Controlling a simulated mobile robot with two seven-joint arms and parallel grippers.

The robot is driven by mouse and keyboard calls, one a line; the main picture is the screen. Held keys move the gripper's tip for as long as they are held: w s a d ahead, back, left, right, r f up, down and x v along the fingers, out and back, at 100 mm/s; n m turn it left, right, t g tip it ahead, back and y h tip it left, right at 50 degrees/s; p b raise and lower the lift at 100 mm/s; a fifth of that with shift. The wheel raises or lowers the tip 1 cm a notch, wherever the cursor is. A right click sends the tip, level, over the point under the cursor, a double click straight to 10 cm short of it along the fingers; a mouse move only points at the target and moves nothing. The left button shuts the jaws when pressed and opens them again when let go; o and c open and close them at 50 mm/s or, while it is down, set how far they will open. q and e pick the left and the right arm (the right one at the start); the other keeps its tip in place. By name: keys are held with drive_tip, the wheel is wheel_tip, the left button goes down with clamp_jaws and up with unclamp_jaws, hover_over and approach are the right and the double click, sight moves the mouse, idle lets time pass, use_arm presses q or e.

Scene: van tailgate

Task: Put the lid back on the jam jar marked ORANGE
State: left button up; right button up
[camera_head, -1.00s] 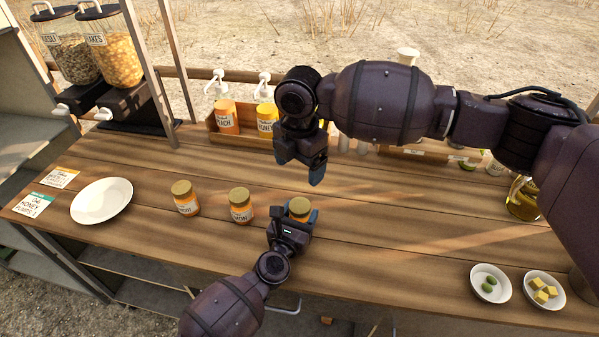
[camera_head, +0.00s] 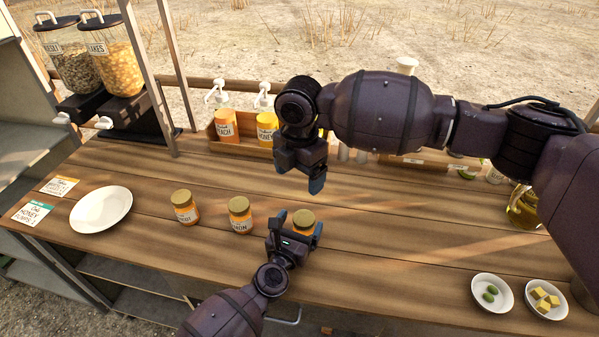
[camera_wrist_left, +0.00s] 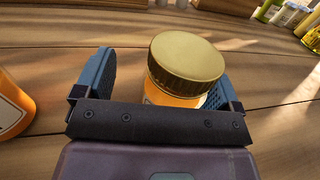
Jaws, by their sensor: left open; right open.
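Three jam jars with gold lids stand in a row on the wooden counter. The left jar (camera_head: 184,208) and the middle jar (camera_head: 240,216) have partly readable labels; the middle one seems to end in "MON". The right jar (camera_head: 304,222) stands between the fingers of my left gripper (camera_head: 299,229), its label hidden. In the left wrist view, this jar (camera_wrist_left: 184,70) has a gold lid on top and sits nearer the right finger, with a gap on the left; the gripper is open. My right gripper (camera_head: 316,183) is open and empty above the counter, behind that jar.
A white plate (camera_head: 101,209) and two cards lie at the left. A wooden box (camera_head: 243,148) with pump bottles stands at the back. Two small bowls (camera_head: 492,293) (camera_head: 546,299) are at the right. The counter's front edge is close to my left arm.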

use_arm(q)
drive_tip(key=v, duration=1)
drive_tip(key=shift+s, duration=0.15)
